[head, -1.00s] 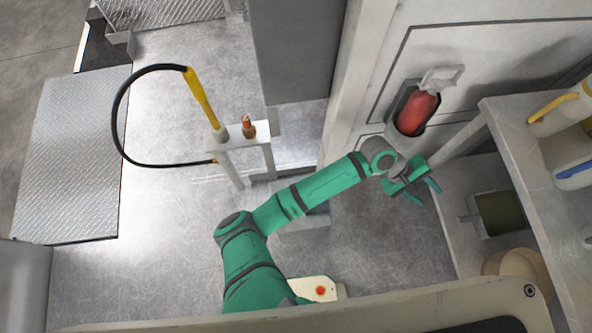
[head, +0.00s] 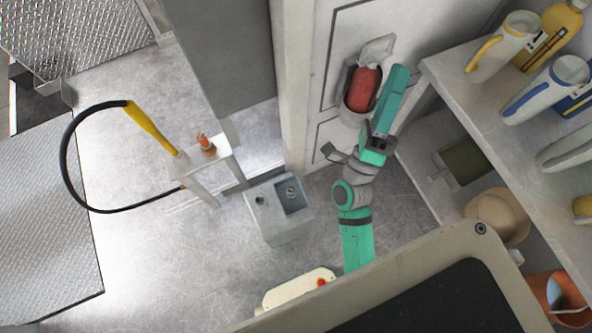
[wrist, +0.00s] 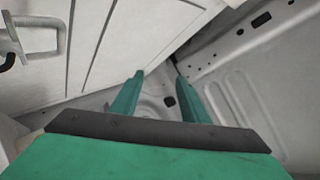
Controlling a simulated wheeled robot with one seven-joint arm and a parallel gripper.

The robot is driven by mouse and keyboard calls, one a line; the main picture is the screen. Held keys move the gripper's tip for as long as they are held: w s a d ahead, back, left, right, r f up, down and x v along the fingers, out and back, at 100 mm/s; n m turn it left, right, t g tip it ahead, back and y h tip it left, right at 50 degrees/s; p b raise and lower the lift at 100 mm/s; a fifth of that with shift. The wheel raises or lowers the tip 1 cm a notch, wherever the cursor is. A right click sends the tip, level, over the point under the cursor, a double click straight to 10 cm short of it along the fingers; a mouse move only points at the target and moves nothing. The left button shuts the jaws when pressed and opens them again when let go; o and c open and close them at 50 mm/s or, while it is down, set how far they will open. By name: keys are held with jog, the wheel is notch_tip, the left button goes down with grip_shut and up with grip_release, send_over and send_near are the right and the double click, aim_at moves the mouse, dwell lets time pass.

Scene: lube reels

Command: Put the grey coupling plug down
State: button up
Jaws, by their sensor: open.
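A grey box (head: 270,222) stands on the floor left of my arm in the head view. Its top has a round hole and a square recess. A small round grey piece (head: 290,192) sits in the recess; it may be the grey coupling plug, but it is too small to be sure. My gripper (head: 393,92) is at the right, in front of the wall panel, away from the box. In the wrist view its two teal fingers (wrist: 160,82) are apart with nothing between them.
A red cylinder (head: 364,88) sits in a wall holder beside my gripper. Shelves (head: 455,82) with jugs stand at the right. A white stand (head: 212,163) bears an orange fitting (head: 206,145) and a yellow-handled hose (head: 150,130). Floor around the grey box is partly clear.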

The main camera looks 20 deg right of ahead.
jog(key=s+a+f+n+t+y, duration=0.2)
jog(key=a+f+n+y, duration=1.4)
jog(key=n, duration=0.4)
jog(key=s+a+f+n+g+y, duration=0.1)
jog(key=s+a+f+n+g, duration=0.2)
jog(key=a, duration=0.5)
jog(key=s+a+f+n+g+y, duration=0.2)
jog(key=s+a+f+n+g, duration=0.1)
jog(key=s+a+f, duration=0.4)
jog(key=s+a+n, duration=0.1)
jog(key=s, duration=0.1)
jog(key=shift+s+n+g, duration=0.3)
jog(key=shift+s+n, duration=0.1)
jog(key=shift+a+r, duration=0.1)
